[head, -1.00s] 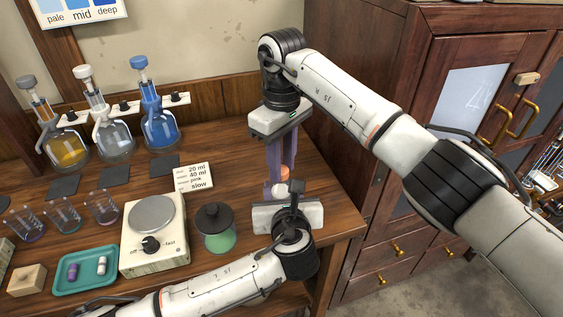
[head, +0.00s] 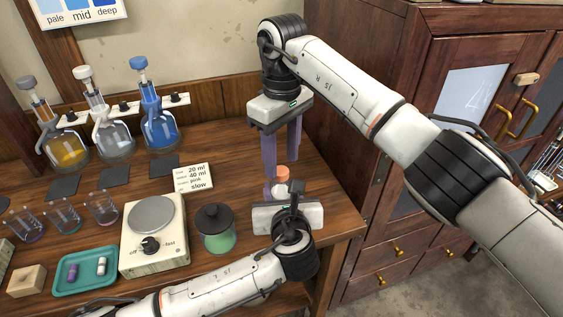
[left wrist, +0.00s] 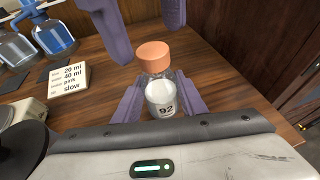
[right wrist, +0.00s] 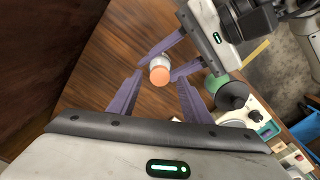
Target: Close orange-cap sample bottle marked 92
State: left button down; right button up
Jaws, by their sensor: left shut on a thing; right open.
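The sample bottle (left wrist: 161,98) is clear with a white label reading 92. Its orange cap (left wrist: 153,56) sits on top of the neck; I cannot tell how tightly. In the head view the cap (head: 281,173) shows above the left gripper. My left gripper (left wrist: 158,103) is shut on the bottle's body from the near side and holds it upright. My right gripper (right wrist: 153,82) is open and empty. Its fingers (head: 282,148) point down above the bottle and stand apart from the cap. The bottle's base is partly hidden by the left gripper.
A green jar with a dark lid (head: 215,227), a stirrer plate (head: 154,216) and a note card (head: 193,177) stand left of the bottle. Several flasks (head: 114,138) stand at the back left. A wooden cabinet (head: 400,150) rises to the right. The table behind the bottle is clear.

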notch_tip(320, 180, up, 2)
jog(key=shift+r, duration=0.15)
jog(key=shift+c, duration=0.6)
